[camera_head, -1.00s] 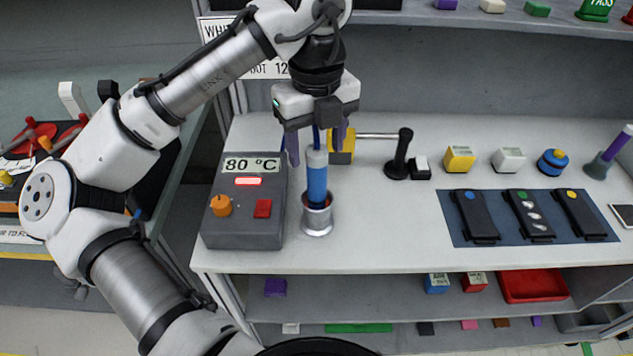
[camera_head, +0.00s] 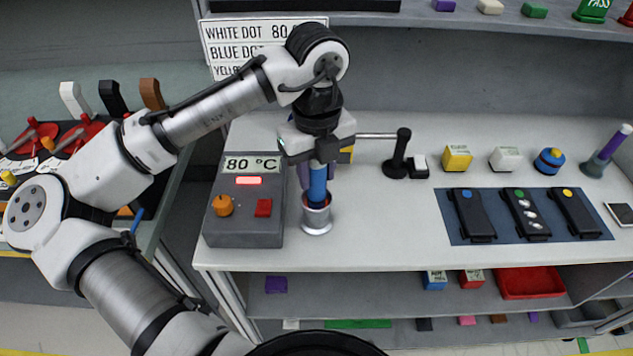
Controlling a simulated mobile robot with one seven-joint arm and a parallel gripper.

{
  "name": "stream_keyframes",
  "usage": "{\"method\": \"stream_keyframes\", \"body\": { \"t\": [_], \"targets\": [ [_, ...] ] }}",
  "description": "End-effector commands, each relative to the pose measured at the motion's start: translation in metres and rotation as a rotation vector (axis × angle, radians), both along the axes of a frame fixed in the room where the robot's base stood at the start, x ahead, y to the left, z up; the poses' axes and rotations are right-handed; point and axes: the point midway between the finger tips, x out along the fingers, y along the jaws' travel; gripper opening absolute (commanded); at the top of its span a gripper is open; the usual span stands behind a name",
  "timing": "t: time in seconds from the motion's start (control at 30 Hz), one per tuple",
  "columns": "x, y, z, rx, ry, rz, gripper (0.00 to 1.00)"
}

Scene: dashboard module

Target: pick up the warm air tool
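The warm air tool (camera_head: 317,186) is a blue cylinder standing upright in a round metal holder (camera_head: 316,219) beside the grey heater box. Its grey upper part and top are largely hidden by my gripper. My gripper (camera_head: 317,178) points down over the tool, with its purple fingers to the left and right of the tool's upper part. The fingers look apart. Whether they touch the tool is hard to see.
The grey heater box (camera_head: 243,229), reading 80 °C, stands close to the left of the holder. A black stand (camera_head: 398,158) with a metal rod is behind to the right. Three black devices lie on a blue mat (camera_head: 455,231) farther right. The counter between is clear.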

Motion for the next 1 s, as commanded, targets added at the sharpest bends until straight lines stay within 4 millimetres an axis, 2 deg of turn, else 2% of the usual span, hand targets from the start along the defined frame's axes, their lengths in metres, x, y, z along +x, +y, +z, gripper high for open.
{"method": "stream_keyframes", "body": {
  "t": [0.03,0.13,0.4,0.57,0.77,1.0],
  "targets": [
    [0.0,0.0,0.0,0.0,0.0,0.0,0.23],
    [0.0,0.0,0.0,0.0,0.0,0.0,0.1],
    [0.0,0.0,0.002,0.0,-0.001,0.0,0.1],
    [0.001,0.0,0.011,0.0,-0.002,0.001,0.1],
    [0.001,-0.001,0.043,0.0,-0.004,0.001,0.1],
    [0.001,0.0,0.104,0.005,-0.005,0.004,0.1]
  ]
}}
